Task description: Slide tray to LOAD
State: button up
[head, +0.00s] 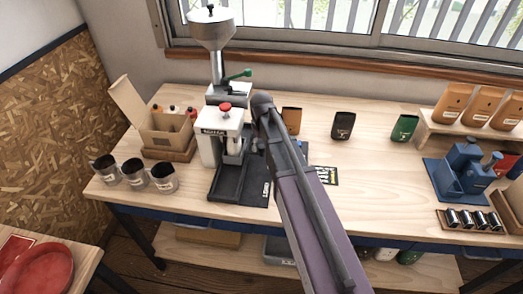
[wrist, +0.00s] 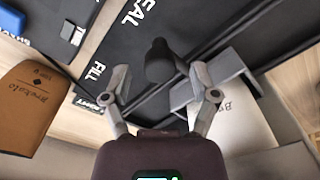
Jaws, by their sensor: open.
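The black base plate (head: 243,187) lies on the bench under the white sealing machine, with a white label at its front right. In the wrist view black track (wrist: 130,50) carries the words SEAL and FILL. A dark round-topped knob (wrist: 158,62) stands between the fingers of my gripper (wrist: 160,78). The fingers are open, one on each side of the knob, with a visible gap on the left; contact on the right is unclear. I cannot tell whether the knob belongs to the tray. In the head view my arm hides most of the gripper and the plate's right part.
The white machine (head: 222,130) with a red knob stands left of my arm, below a grey hopper (head: 212,32). Metal cups (head: 135,172) and a cardboard box (head: 165,128) are at left. Pouches (head: 343,124) stand behind; a blue device (head: 462,172) is at right.

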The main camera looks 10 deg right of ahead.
jog(key=shift+f+b, duration=0.3)
jog(key=shift+f, duration=0.15)
jog(key=shift+c, duration=0.2)
grip_shut()
